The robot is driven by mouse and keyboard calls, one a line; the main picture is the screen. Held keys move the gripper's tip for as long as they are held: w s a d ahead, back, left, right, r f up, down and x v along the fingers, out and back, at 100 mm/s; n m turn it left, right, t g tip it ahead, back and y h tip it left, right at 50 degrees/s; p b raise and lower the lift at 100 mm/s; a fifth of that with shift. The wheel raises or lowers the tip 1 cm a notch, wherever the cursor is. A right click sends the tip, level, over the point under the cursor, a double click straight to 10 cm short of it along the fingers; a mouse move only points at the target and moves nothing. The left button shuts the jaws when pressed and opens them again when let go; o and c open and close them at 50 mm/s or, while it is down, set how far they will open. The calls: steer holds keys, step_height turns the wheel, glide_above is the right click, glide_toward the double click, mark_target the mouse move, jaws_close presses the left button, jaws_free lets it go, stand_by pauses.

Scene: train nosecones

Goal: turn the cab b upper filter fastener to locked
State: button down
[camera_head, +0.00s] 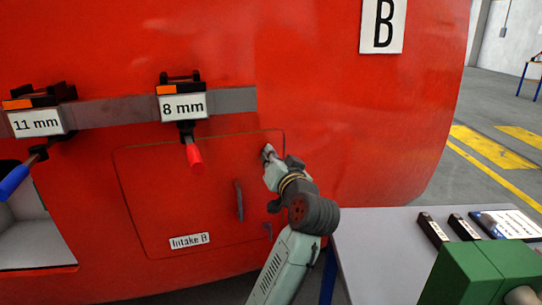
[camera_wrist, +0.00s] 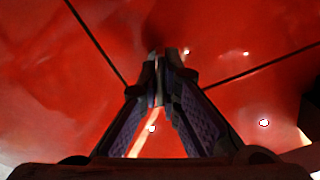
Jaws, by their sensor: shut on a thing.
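The red cab side carries a panel marked "Intake B" (camera_head: 189,240), with a dark handle (camera_head: 239,200) near its right edge. My gripper (camera_head: 267,152) is at the panel's upper right corner. In the wrist view my gripper (camera_wrist: 161,66) points at the red surface, its two fingers converging on a small, narrow greyish piece between the tips, which I take for the upper filter fastener (camera_wrist: 158,88). The fingers hide most of it, and its turned position cannot be told. In the head view my gripper covers it. A small dark fastener (camera_head: 268,230) shows at the panel's lower right.
Above the panel, a grey rail (camera_head: 232,101) holds tools labelled "8 mm" (camera_head: 183,106) and "11 mm" (camera_head: 36,122). A grey table (camera_head: 370,250) with a green block (camera_head: 490,270) and small dark items stands at the right. The red surface right of my gripper is clear.

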steer(key=m+p, duration=0.1)
steer(key=m, duration=0.5)
steer(key=shift+d+m+p, duration=0.1)
steer(key=shift+m+p, duration=0.2)
steer(key=shift+p, duration=0.05)
steer(key=m+p, duration=0.1)
steer(key=m, duration=0.5)
steer(key=shift+f+p, duration=0.2)
steer(key=shift+p, duration=0.2)
steer(key=c, duration=1.8)
jaws_free()
steer(key=shift+d, duration=0.1)
steer(key=v, duration=1.2)
